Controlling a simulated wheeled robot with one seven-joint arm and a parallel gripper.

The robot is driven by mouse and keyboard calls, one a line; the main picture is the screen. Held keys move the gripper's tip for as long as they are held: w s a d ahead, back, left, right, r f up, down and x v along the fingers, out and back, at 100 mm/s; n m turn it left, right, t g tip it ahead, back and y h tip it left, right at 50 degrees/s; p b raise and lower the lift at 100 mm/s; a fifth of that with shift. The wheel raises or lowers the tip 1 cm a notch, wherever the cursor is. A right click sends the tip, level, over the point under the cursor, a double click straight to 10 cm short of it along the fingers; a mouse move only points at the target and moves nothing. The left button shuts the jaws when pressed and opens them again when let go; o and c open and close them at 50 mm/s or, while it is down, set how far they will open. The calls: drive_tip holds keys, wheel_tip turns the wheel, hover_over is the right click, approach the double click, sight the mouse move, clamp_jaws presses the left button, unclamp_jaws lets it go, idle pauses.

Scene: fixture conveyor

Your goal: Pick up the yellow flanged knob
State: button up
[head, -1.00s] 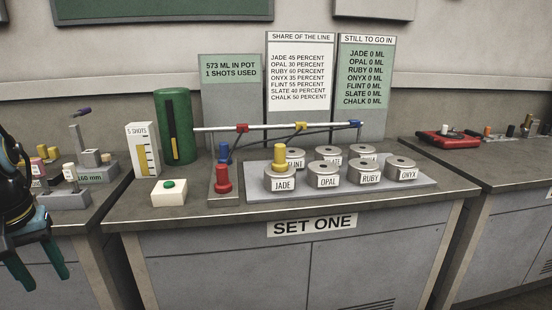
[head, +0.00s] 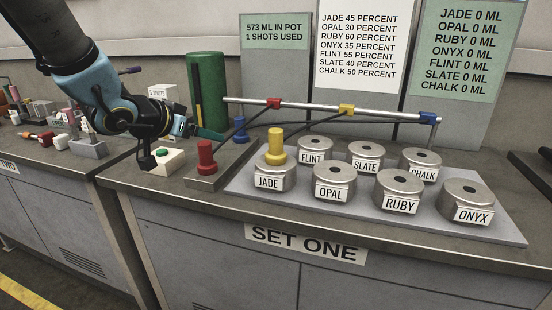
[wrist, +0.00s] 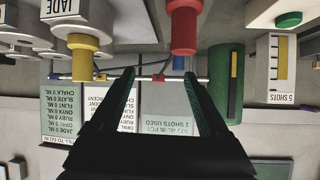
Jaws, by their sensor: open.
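The yellow flanged knob (head: 277,146) stands upright on top of the metal pot labelled JADE (head: 275,180). In the wrist view, which is upside down, the yellow knob (wrist: 83,56) is at the upper left, outside the fingers, with the JADE pot (wrist: 80,18) above it. My gripper (head: 210,134) is left of the knob in the head view, apart from it, above the bench. In the wrist view my gripper (wrist: 160,80) has its two green fingers spread, with nothing held between them.
A red knob (head: 206,158) and a blue knob (head: 240,130) stand between my gripper and the JADE pot. A rail (head: 320,109) with coloured clamps runs behind the pots. A green cylinder (head: 208,80) and a white box with a green button (head: 163,160) stand left.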

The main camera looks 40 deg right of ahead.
sight(267, 156)
drive_tip(key=s+d+m+g+h, duration=0.1)
drive_tip(key=s+d, duration=0.2)
drive_tip(key=d, duration=0.1)
drive_tip(key=s+d+m+g+h, duration=0.1)
drive_tip(key=s+d, duration=0.1)
drive_tip(key=d, duration=0.2)
drive_tip(key=s+d+m+g, duration=0.1)
drive_tip(key=s+d+g, duration=0.1)
drive_tip(key=s+d, duration=0.1)
drive_tip(key=shift+s+d+m+h, duration=0.35)
drive_tip(key=shift+d+m+h, duration=0.05)
drive_tip(key=shift+d, duration=0.1)
drive_tip(key=shift+s+x, duration=0.1)
drive_tip(key=shift+x, duration=1.35)
drive_tip(key=shift+s+x, duration=0.15)
drive_tip(key=shift+x, duration=1.3)
drive_tip(key=shift+f, duration=0.1)
drive_tip(key=shift+c, duration=0.4)
clamp_jaws()
